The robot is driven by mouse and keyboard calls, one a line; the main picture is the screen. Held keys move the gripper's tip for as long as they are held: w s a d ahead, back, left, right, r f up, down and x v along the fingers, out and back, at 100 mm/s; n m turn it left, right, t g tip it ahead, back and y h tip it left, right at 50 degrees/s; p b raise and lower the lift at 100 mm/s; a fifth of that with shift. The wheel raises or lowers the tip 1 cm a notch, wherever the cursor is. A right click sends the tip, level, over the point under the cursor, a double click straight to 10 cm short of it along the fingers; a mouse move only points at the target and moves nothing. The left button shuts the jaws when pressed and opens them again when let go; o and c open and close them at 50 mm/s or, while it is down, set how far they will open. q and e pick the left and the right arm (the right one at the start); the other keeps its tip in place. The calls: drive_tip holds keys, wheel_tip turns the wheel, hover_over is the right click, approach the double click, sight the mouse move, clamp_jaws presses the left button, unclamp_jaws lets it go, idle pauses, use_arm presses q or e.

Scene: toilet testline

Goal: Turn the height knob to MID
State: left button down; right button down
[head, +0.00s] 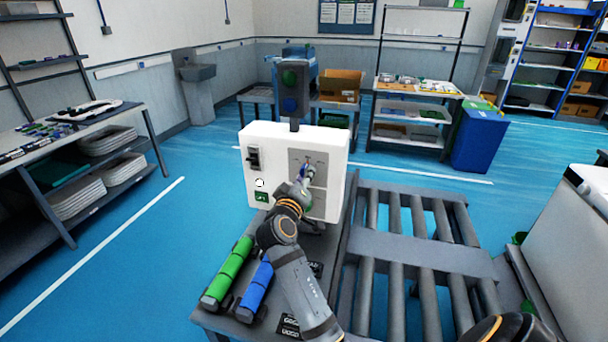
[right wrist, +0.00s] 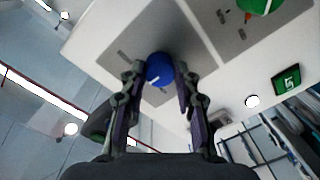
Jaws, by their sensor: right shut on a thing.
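The white control box (head: 325,148) stands on the dark bench, with a grey plate (head: 321,200) on its front face. In the right wrist view, a round blue knob (right wrist: 159,68) with a small white mark sits on the grey plate (right wrist: 143,33). My right gripper (right wrist: 162,80) is shut on the blue knob, one finger on each side. The small labels around the knob are too small to read. In the head view, my right gripper (head: 304,174) reaches the plate and hides the knob. My left gripper is not in view.
A black switch (head: 253,159) and a green sign (head: 261,196) are left of the plate. A green cylinder (head: 228,272) and a blue cylinder (head: 256,291) lie on the bench beside my right arm. A roller conveyor (head: 420,240) runs to the right.

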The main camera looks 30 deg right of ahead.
idle(0.4)
drive_tip(key=c, duration=1)
unclamp_jaws()
drive_tip(key=shift+r, duration=0.1)
wheel_tip(320, 180, up, 10)
drive_tip(key=shift+f, duration=0.15)
drive_tip(key=shift+o, duration=0.2)
